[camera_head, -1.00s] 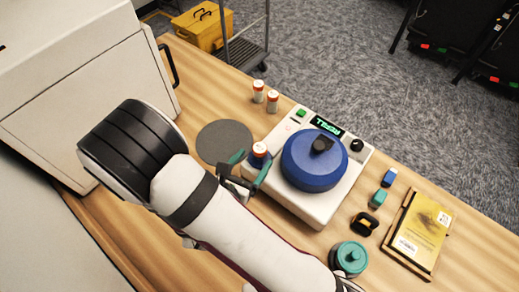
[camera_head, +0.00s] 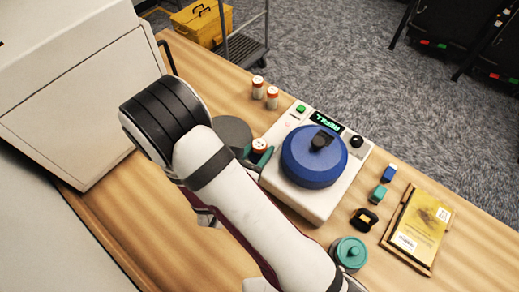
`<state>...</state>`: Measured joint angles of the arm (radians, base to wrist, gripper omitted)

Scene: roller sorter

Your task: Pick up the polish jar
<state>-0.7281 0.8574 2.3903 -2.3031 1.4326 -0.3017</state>
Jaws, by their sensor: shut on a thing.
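My gripper (camera_head: 257,154), with teal fingertips, is shut on a small jar (camera_head: 260,146) with a white and orange-red top. The fingers sit on either side of it, just left of the white machine (camera_head: 314,212). My arm and the fingers hide its lower part, so I cannot tell whether it touches the table. Two similar small jars, a left one (camera_head: 258,85) and a right one (camera_head: 272,97), stand upright behind the machine. A teal round lidded container (camera_head: 349,253) stands in front of it. No readable label shows which is the polish jar.
The machine carries a blue round lid (camera_head: 313,158), a lit display (camera_head: 325,122) and a black knob (camera_head: 356,141). A grey disc (camera_head: 232,131) lies behind my gripper. Small blue and teal blocks, a black case (camera_head: 364,219) and a yellow packet (camera_head: 420,229) lie at right.

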